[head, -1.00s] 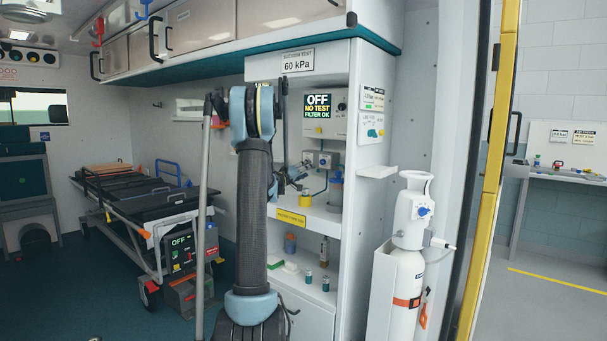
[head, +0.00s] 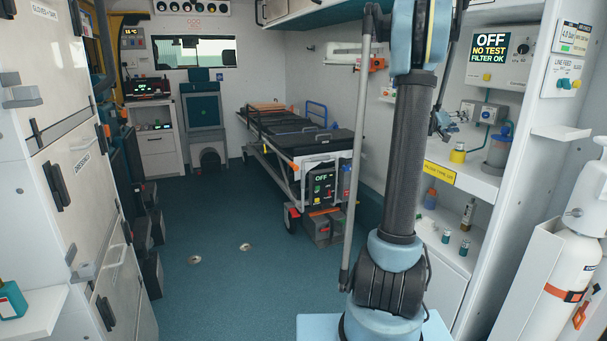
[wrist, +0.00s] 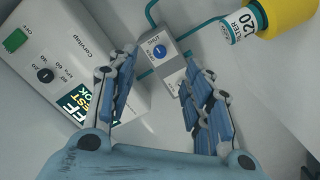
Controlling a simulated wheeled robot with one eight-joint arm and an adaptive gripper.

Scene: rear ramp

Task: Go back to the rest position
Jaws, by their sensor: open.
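My gripper (head: 443,122) is at the end of my raised arm, in front of the right wall shelves and left of a small grey box (head: 485,112). In the wrist view my gripper (wrist: 160,75) is open, its blue-padded fingers spread with nothing between them. The grey box with a blue knob (wrist: 160,48) shows beyond the fingertips, apart from them as far as I can tell. The white suction unit (wrist: 60,70) is at the left, partly hidden by a finger. It also shows in the head view (head: 512,72), its screen reading OFF, NO TEST, FILTER OK.
A yellow-topped pot (head: 458,153) and a clear canister (head: 499,148) stand on the upper shelf. A white gas cylinder (head: 575,265) stands at the right. A stretcher (head: 300,140) is behind my arm, with white cabinets (head: 75,170) at left. The teal floor (head: 215,265) between is clear.

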